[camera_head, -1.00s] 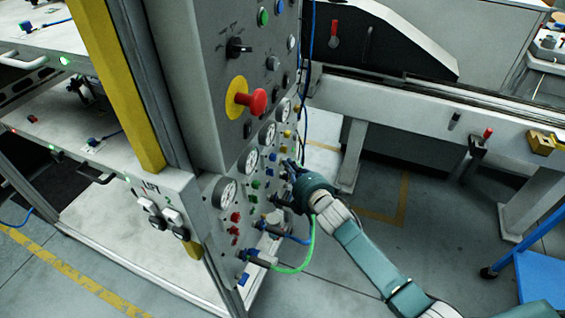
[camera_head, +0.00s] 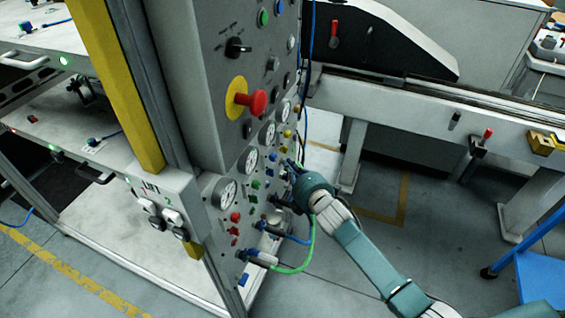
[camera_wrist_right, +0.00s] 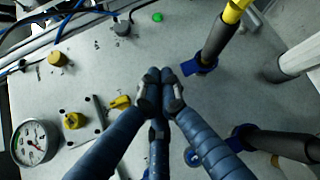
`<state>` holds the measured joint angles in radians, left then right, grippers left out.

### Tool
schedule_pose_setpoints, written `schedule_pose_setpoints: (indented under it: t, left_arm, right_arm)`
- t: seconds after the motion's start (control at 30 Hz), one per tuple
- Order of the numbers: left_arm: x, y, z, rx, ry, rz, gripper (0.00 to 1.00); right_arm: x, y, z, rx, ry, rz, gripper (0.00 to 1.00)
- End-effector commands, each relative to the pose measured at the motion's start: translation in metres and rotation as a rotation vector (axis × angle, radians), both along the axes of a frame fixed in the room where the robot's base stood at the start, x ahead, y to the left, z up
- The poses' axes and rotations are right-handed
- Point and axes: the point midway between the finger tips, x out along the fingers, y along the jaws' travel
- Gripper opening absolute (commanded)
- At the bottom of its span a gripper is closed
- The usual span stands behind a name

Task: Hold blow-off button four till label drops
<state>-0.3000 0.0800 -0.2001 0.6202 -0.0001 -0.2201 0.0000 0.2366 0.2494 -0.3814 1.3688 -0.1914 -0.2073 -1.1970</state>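The control panel (camera_head: 222,100) carries gauges with rows of coloured buttons: red (camera_head: 235,217), green (camera_head: 255,184), blue (camera_head: 273,157) and yellow (camera_head: 288,133). My right gripper (camera_head: 284,186) is at the panel's lower right part and hides some controls. In the wrist view its blue fingers (camera_wrist_right: 161,80) are together at the tips, with nothing seen between them. A yellow button (camera_wrist_right: 73,121) and a yellow lever (camera_wrist_right: 121,102) lie left of the fingers. Contact with a button cannot be told. I cannot read which button is four, and no label can be made out. My left gripper is not in view.
A green hose (camera_head: 307,250) and hose fittings (camera_head: 262,259) hang below my right gripper. A red emergency knob (camera_head: 258,101) juts out above. A gauge (camera_wrist_right: 33,142) shows at the wrist view's left. A conveyor frame (camera_head: 400,100) stands behind; the floor at right is partly open.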

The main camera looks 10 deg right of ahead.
Motion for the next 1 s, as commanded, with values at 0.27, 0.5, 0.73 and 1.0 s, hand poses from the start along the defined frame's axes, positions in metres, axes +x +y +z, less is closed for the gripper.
schedule_pose_setpoints:
  t: [0.27, 0.5, 0.73, 1.0]
  left_arm:
    - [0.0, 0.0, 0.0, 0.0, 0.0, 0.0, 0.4]
    - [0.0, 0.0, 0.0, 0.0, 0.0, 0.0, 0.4]
    - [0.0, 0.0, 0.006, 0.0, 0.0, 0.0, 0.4]
    - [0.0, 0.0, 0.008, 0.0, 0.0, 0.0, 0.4]
  right_arm:
    - [0.0, 0.002, 0.001, 0.002, -0.001, 0.002, 0.0]
    - [0.0, 0.002, 0.001, 0.002, -0.001, 0.002, 0.0]
    - [-0.005, -0.006, 0.002, 0.0, -0.001, 0.001, 0.0]
    - [-0.009, -0.012, 0.0, 0.0, -0.001, 0.001, 0.0]
